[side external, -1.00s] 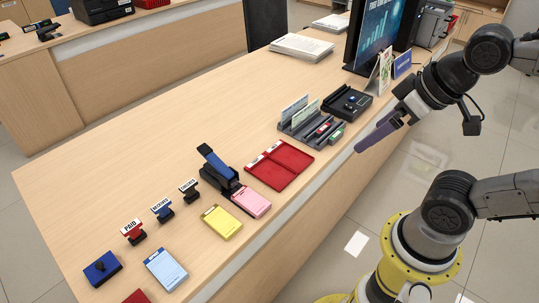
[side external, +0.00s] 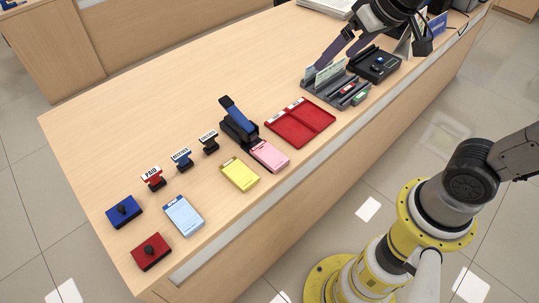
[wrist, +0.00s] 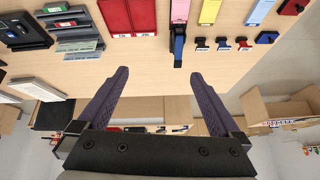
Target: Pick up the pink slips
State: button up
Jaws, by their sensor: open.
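The pink slips (side external: 270,156) are a small pad lying on the counter, in front of the blue and black stapler-like device (side external: 238,121) and right of the yellow pad. In the wrist view the pink pad (wrist: 180,14) is at the top edge, partly cut off, with the blue device below it. My gripper (side external: 338,48) is above the grey slip holder at the far right of the counter, well away from the pink pad. In the wrist view my gripper (wrist: 158,75) has its two purple fingers wide apart with nothing between them.
A red two-part tray (side external: 300,124) lies right of the pink pad. The yellow pad (side external: 239,174) and light blue pad (side external: 184,216) lie to its left. Several stamps (side external: 181,160) stand behind them. The grey holder (side external: 335,90) contains upright slips. The counter's back left is clear.

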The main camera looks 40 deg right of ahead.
jog(key=w+a+f+g, duration=0.1)
jog(key=w+a+f, duration=0.2)
jog(key=w+f, duration=0.3)
jog(key=n+g, duration=0.1)
jog(key=g, duration=0.3)
send_over(269, 154)
jog(key=s, duration=0.2)
notch_tip(269, 154, down, 20)
jog(key=shift+w+a+f, duration=0.1)
jog(key=shift+w+f, duration=0.05)
jog(key=shift+t, duration=0.3)
jog(key=shift+w+f, duration=0.2)
jog(key=shift+f, duration=0.9)
jog(key=shift+w+f, duration=0.2)
jog(key=shift+f, duration=0.85)
jog(key=shift+w+f, duration=0.2)
jog(key=shift+f, duration=0.9)
jog(key=shift+c, duration=0.2)
jog(key=c, duration=1.5)
jog(key=shift+r, duration=0.15)
